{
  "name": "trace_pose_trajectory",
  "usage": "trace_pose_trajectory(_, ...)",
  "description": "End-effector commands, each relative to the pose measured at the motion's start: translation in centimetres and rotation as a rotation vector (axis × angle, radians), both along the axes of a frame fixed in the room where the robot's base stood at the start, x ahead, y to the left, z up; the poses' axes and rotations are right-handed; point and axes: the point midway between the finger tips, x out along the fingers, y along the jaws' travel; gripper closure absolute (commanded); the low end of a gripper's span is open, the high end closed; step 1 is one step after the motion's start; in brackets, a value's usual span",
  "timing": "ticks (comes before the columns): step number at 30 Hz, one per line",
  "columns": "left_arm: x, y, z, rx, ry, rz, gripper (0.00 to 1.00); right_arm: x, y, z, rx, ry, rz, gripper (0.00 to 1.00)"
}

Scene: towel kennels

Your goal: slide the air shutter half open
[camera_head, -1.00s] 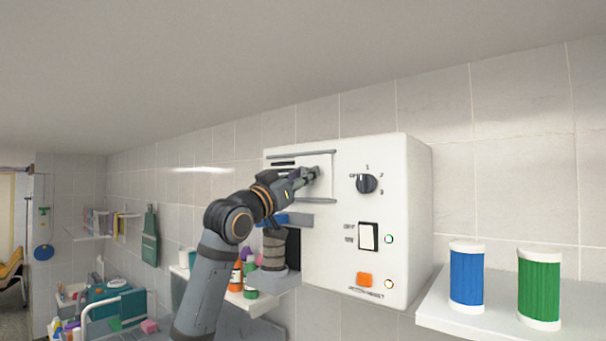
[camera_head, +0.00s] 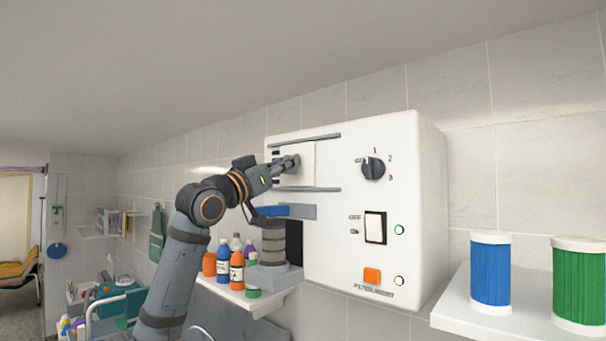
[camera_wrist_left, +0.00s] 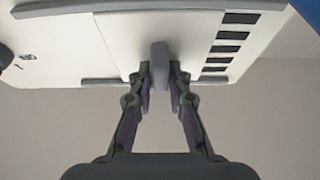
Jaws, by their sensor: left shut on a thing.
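The air shutter (camera_head: 307,172) is a white plate between two grey horizontal rails on the front of a white wall box (camera_head: 340,235). It covers part of a column of dark slots, whose uncovered ends show to its left in the head view. In the left wrist view, several slots (camera_wrist_left: 222,49) show to the right of the shutter (camera_wrist_left: 120,42). My left gripper (camera_head: 294,162) is shut on the shutter's grey knob (camera_wrist_left: 160,62), one finger on each side. My right gripper is not in view.
The box also carries a black dial (camera_head: 373,168), a white rocker switch (camera_head: 375,227) and an orange button (camera_head: 372,275). Below my left arm, bottles (camera_head: 236,268) stand on a shelf. Blue (camera_head: 491,272) and green (camera_head: 577,287) rolls stand on a shelf at right.

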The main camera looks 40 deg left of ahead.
Motion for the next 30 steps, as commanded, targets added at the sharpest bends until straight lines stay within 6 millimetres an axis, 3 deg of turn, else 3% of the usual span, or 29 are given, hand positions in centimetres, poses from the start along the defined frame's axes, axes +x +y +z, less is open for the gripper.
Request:
trace_pose_trajectory(7,0.2,0.0,-0.2,-0.003,0.009,-0.004,1.00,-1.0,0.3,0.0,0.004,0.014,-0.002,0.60)
trace_pose_trajectory(8,0.2,0.0,-0.2,-0.002,0.009,-0.003,0.79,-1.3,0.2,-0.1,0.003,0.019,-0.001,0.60)
trace_pose_trajectory(12,0.2,0.0,-0.2,-0.003,0.009,-0.002,0.60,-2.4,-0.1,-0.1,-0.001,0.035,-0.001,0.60)
trace_pose_trajectory(23,0.2,0.0,0.3,-0.006,0.005,-0.004,0.60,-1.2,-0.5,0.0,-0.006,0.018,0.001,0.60)
trace_pose_trajectory(30,0.0,0.0,4.5,-0.009,0.001,-0.008,0.60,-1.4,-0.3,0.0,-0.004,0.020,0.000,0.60)
